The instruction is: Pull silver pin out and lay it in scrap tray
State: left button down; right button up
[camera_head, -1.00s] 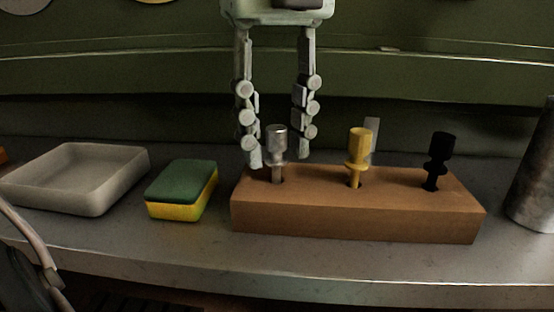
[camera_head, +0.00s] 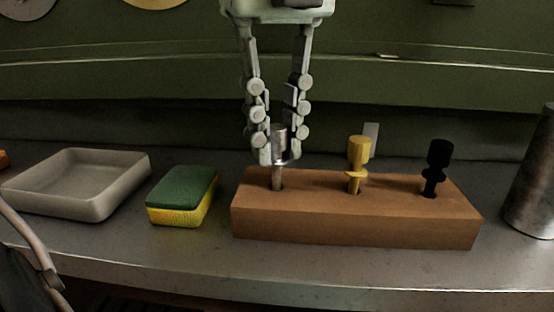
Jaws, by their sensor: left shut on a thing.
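The silver pin (camera_head: 278,176) stands upright in the left hole of a brown wooden block (camera_head: 352,227). My left gripper (camera_head: 279,155) comes down from above and is shut on the silver pin's head, with one finger on each side. The pin's shank still goes into the block. The scrap tray, seen as a shallow grey tray (camera_head: 75,204), sits empty at the left of the bench. My right gripper is not in view.
A gold pin (camera_head: 358,158) and a black pin (camera_head: 436,166) stand in the same block. A green and yellow sponge (camera_head: 181,196) lies between tray and block. A grey metal cylinder (camera_head: 532,185) stands at the right. The bench front (camera_head: 330,270) is clear.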

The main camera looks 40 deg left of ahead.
pick_arm(q)
jog(key=shift+r+p, duration=2.1)
jog(key=shift+r, duration=0.9)
jog(key=shift+r, duration=1.45)
